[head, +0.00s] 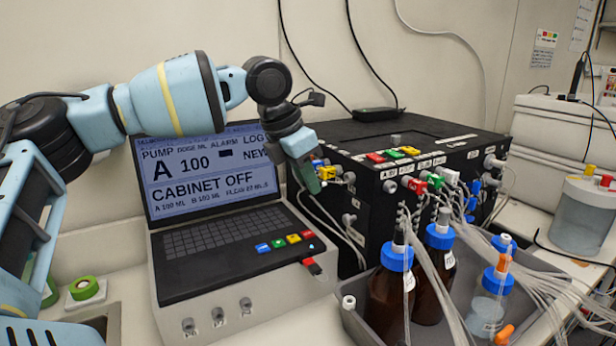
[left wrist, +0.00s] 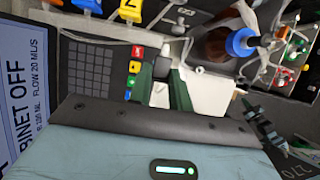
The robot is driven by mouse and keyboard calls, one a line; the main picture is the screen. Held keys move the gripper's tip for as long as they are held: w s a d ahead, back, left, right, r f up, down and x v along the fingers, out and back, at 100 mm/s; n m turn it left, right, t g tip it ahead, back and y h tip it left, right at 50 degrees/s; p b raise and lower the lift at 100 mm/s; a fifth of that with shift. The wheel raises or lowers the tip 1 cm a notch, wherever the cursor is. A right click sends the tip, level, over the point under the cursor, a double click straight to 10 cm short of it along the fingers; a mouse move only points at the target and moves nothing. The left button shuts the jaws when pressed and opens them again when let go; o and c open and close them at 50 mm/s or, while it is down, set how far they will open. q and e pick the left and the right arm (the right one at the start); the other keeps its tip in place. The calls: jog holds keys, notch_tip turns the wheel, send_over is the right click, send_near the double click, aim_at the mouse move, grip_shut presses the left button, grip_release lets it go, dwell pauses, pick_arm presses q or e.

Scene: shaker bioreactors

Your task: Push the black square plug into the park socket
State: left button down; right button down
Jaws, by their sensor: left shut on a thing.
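My left gripper (head: 309,180) hangs in front of the left end of the black pump box, beside its blue and yellow connectors, above the right side of the console. In the left wrist view its two dark green fingers (left wrist: 162,86) are shut on a small black square plug (left wrist: 163,68) at the tips; a pale piece lies between them. The plug is not clear in the head view, where the gripper hides it. A small red and black fitting (head: 312,266) sits at the console's right edge; I cannot tell whether it is the park socket. My right gripper does not show.
The console (head: 168,262) has an open screen and coloured keys. The black pump box (head: 372,240) stands behind, with tubes and connectors. A grey tray (head: 377,340) with blue-capped bottles is at the right. Loose cables hang beside the box. A green tape roll (head: 84,288) lies at left.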

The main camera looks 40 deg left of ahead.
aim_at(350, 178)
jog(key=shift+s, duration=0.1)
pick_arm(q)
jog(key=shift+w+d, duration=0.1)
jog(key=shift+w, duration=0.1)
jog(key=shift+w+d+f+b, duration=0.1)
jog(key=shift+w+d+b, duration=0.15)
jog(key=shift+w, duration=0.3)
jog(key=shift+w+d+f+b, duration=0.15)
jog(key=shift+w+b, duration=0.1)
jog(key=shift+w, duration=0.25)
jog(key=shift+w+d+r, duration=0.2)
jog(key=shift+w, duration=0.2)
jog(key=shift+w+d, duration=0.1)
jog(key=shift+w, duration=0.2)
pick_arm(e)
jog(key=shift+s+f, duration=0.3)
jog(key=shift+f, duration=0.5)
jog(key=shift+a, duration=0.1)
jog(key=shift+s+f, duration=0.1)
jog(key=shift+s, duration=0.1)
pick_arm(q)
jog(key=shift+w, duration=0.1)
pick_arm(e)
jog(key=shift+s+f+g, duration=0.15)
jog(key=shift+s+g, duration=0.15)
pick_arm(q)
jog(key=shift+w+d+b, duration=0.15)
jog(key=shift+b, duration=0.25)
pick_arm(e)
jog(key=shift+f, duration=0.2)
